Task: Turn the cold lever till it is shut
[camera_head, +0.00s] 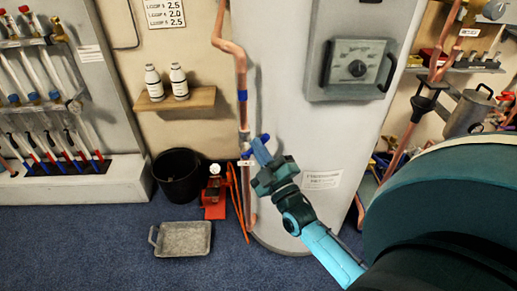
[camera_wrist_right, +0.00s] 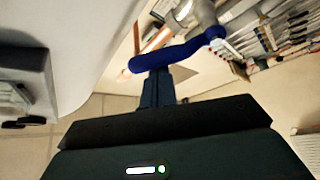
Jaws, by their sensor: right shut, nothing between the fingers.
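The cold lever (camera_head: 261,151) is a blue handle low on the copper pipe (camera_head: 242,110), in front of the white tank. In the right wrist view the blue lever (camera_wrist_right: 178,52) lies slanted across the picture, its right end at a grey metal valve body (camera_wrist_right: 203,12). My right gripper (camera_head: 266,163) is at the lever. In the wrist view its narrow fingers (camera_wrist_right: 158,78) are shut, with their tips against or just beside the lever's middle; contact is not certain. The lever is not between the fingers. My left gripper is not in view.
The white tank (camera_head: 285,90) with a grey control box (camera_head: 357,69) stands close behind my right arm. A black bucket (camera_head: 178,175), red jack-like tool (camera_head: 214,195) and metal tray (camera_head: 183,239) stand on the blue floor. A wooden shelf (camera_head: 200,101) holds two bottles.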

